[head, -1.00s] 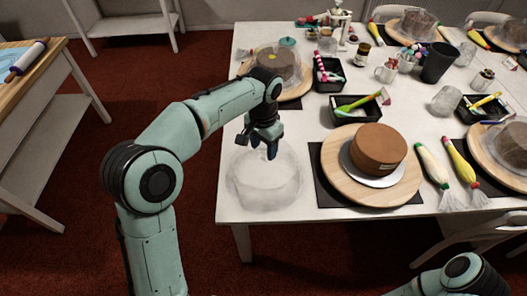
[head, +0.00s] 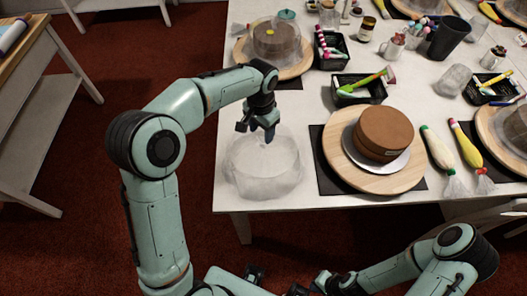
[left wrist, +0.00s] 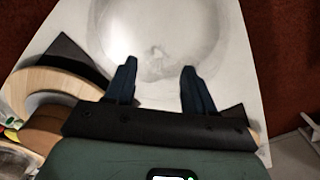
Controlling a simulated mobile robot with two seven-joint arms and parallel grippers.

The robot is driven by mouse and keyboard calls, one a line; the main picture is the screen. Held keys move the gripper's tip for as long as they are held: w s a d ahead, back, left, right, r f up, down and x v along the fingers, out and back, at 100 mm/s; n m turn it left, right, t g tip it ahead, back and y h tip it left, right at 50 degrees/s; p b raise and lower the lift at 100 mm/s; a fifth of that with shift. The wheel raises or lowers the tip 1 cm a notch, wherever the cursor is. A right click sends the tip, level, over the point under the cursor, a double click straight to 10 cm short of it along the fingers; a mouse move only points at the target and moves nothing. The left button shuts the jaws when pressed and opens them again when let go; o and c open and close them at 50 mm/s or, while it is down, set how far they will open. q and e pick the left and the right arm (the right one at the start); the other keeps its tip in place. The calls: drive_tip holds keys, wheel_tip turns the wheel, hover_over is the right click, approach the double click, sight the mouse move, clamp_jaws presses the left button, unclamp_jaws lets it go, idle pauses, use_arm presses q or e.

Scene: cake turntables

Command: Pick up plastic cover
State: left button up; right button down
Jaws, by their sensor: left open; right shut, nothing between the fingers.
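The clear plastic cover (head: 262,170) stands on the white table near its front left corner, left of the chocolate cake. It also shows in the left wrist view (left wrist: 155,30), with a small knob at its middle. My left gripper (head: 266,132) is open above the cover, pointing down; in the left wrist view its two fingers (left wrist: 158,72) are spread on either side of the line to the knob. Whether they touch the cover cannot be told. My right gripper (head: 305,290) is low at the bottom edge, away from the table, small and partly cut off.
The brown cake (head: 382,130) sits on a wooden turntable (head: 345,170) just right of the cover. A black tray (head: 350,95) with a green-handled tool and a covered cake (head: 275,45) stand behind. Piping bags (head: 437,150) lie to the right.

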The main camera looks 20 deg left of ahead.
sight(263, 140)
use_arm(q)
drive_tip(key=f, duration=0.5)
drive_tip(key=shift+w+d, duration=0.2)
drive_tip(key=shift+w, duration=0.1)
clamp_jaws()
